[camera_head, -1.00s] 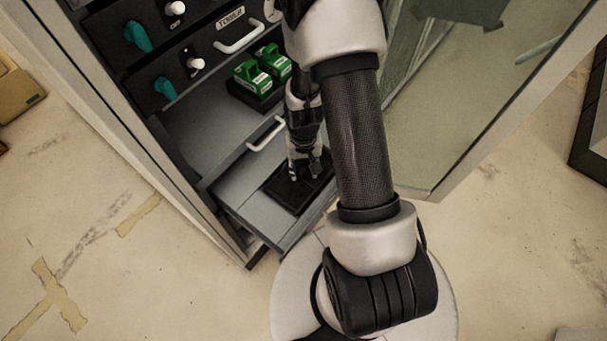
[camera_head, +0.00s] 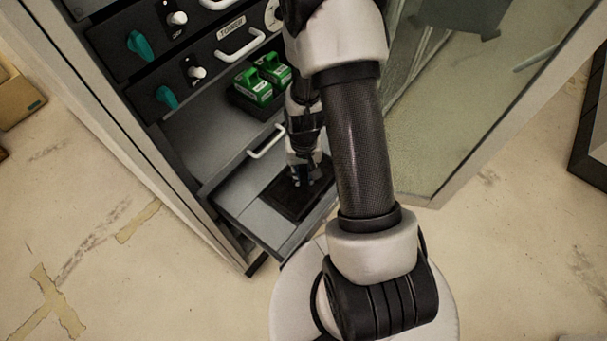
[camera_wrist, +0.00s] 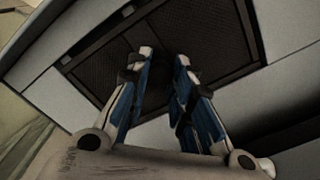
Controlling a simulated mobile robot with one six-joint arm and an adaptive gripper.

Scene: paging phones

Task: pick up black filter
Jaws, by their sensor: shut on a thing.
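The black filter (camera_head: 285,205) is a flat dark rectangle lying in the open lower drawer (camera_head: 238,198). In the wrist view the filter (camera_wrist: 215,35) shows two dark mesh panels inside a black frame. My gripper (camera_head: 302,182) points down over the filter's middle. In the wrist view its blue-padded fingers (camera_wrist: 165,62) are close together, shut at the middle of the filter between the panels. The exact grasped part is hidden by the fingers and shadow. The filter appears to lie flat in the drawer.
Green-and-white boxes (camera_head: 262,84) sit on a black base behind the drawer's white handle (camera_head: 267,141). Above are panels with teal knobs (camera_head: 140,43) and white handles. A glass cabinet door (camera_head: 470,110) stands open at right.

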